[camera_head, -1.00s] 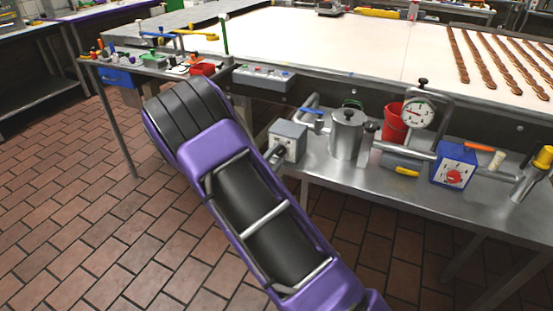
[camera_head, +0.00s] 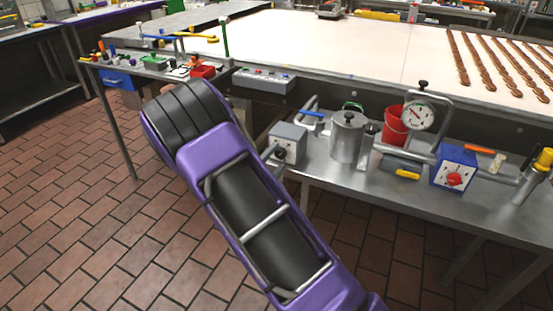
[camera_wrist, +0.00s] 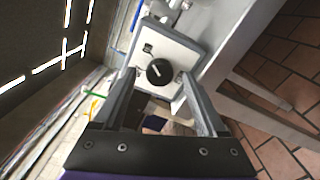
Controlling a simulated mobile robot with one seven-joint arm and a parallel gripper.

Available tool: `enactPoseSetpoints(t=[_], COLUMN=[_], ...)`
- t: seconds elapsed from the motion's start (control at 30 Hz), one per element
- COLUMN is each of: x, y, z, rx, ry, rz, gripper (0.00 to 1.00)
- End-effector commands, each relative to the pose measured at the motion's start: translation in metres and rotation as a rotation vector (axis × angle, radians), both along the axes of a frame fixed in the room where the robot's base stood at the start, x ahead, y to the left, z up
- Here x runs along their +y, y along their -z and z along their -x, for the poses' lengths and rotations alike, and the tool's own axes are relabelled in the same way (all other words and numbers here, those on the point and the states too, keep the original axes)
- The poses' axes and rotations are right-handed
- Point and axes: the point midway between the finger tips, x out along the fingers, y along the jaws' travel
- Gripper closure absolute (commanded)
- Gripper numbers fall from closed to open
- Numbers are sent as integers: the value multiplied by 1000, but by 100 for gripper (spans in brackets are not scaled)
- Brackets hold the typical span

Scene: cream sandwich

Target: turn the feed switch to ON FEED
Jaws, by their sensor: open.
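A pale grey switch box (camera_wrist: 175,50) with a round black knob (camera_wrist: 160,72) sits ahead of my gripper (camera_wrist: 157,76) in the wrist view. The knob has a white pointer line; any lettering is too small to read. My gripper is open, with one finger on each side of the knob in the picture. I cannot tell whether the fingertips touch it. In the head view the grey box (camera_head: 289,140) stands at the left end of the steel shelf, and my arm hides most of the gripper there.
A steel pot (camera_head: 348,138), a red bucket (camera_head: 396,125), a dial gauge (camera_head: 418,116) and a blue box with a red knob (camera_head: 453,165) stand along the shelf (camera_head: 405,192). A control panel (camera_head: 264,79) hangs on the table edge above. The tiled floor in front is clear.

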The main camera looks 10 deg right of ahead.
Motion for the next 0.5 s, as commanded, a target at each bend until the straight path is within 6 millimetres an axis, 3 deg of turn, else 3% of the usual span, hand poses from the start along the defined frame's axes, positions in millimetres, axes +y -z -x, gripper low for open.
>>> enactPoseSetpoints(t=[0.5], x=[69], y=[-1], z=[93], rx=[2], ry=[-6], rz=[0], gripper=[26])
